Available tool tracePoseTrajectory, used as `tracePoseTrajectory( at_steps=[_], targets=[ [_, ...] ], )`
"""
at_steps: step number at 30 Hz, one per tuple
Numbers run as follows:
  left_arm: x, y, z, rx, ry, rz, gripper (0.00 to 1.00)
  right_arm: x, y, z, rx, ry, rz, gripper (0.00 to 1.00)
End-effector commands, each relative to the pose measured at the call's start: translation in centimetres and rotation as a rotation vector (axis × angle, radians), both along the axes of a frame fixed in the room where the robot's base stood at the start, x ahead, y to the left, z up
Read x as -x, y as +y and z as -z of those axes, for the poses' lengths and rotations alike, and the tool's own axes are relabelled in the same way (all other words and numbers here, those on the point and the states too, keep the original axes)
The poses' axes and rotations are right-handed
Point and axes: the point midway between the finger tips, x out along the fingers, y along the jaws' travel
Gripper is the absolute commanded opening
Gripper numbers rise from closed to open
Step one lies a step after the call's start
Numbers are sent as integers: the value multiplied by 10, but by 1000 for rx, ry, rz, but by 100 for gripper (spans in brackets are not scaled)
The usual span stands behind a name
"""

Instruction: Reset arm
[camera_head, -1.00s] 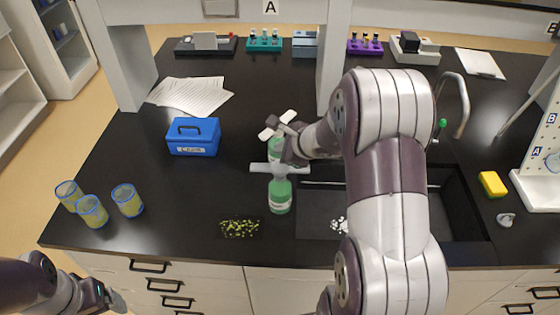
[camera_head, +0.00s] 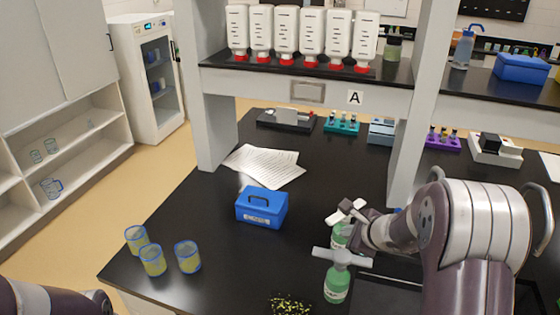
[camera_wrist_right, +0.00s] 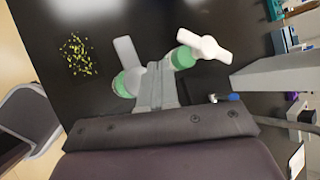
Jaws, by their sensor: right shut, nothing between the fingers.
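My right gripper (camera_wrist_right: 156,92) is shut and empty. In the wrist view its fingers point between two green bottles with white tops. The nearer bottle (camera_head: 337,287) stands upright at the front of the black bench. The farther green bottle (camera_head: 340,236) is partly hidden behind my right gripper (camera_head: 350,242) in the head view. In the wrist view they are the left bottle (camera_wrist_right: 126,84) and the right bottle (camera_wrist_right: 182,58). I cannot tell whether the fingers touch either one. My left arm shows only at the bottom left corner, and its jaws cannot be made out.
A blue box (camera_head: 262,208), papers (camera_head: 262,166) and several yellow beakers with blue rims (camera_head: 152,260) are on the bench. A shelf post (camera_head: 412,130) rises behind my right arm. Yellow-green bits (camera_head: 290,304) lie near the front edge. Bench between box and beakers is clear.

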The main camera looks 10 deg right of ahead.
Motion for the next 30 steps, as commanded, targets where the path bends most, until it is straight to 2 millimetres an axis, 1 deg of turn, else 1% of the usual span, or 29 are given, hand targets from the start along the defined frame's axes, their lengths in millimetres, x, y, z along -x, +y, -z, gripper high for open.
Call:
tracePoseTrajectory(
  at_steps=[2, 5, 6, 8, 9, 11, 12, 15, 17, 18, 20, 30],
  targets=[
    [0, 0, 0, 0, 0, 0, 83, 6, 3, 6, 42, 22, -61, 0],
    [0, 0, 1, 0, 0, 0, 83, 41, 20, 25, 181, 119, -306, 0],
    [0, 0, 4, 0, 0, 0, 83, 61, 32, 34, 264, 165, -468, 0],
    [0, 0, 11, 0, 0, 0, 83, 93, 52, 47, 403, 225, -752, 0],
    [0, 0, 17, 0, 0, 0, 83, 114, 64, 54, 496, 255, -948, 0],
    [0, 0, 24, 0, 0, 0, 83, 143, 77, 62, 634, 285, -1237, 0],
    [0, 0, 29, 0, 0, 0, 83, 159, 83, 66, 722, 294, -1417, 0],
    [0, 0, 42, 0, 0, 0, 83, 187, 94, 73, 914, 289, -1786, 0],
    [0, 0, 50, 0, 0, 0, 83, 194, 104, 76, 1008, 262, -1942, 0],
    [0, 0, 52, 0, 0, 0, 83, 193, 112, 75, 1034, 239, -1974, 0],
    [0, 0, 52, 0, 0, 0, 83, 190, 119, 73, 1052, 218, -1992, 0],
    [0, 0, 52, 0, 0, 0, 83, 190, 121, 73, 1051, 217, -1997, 0]
  ],
)
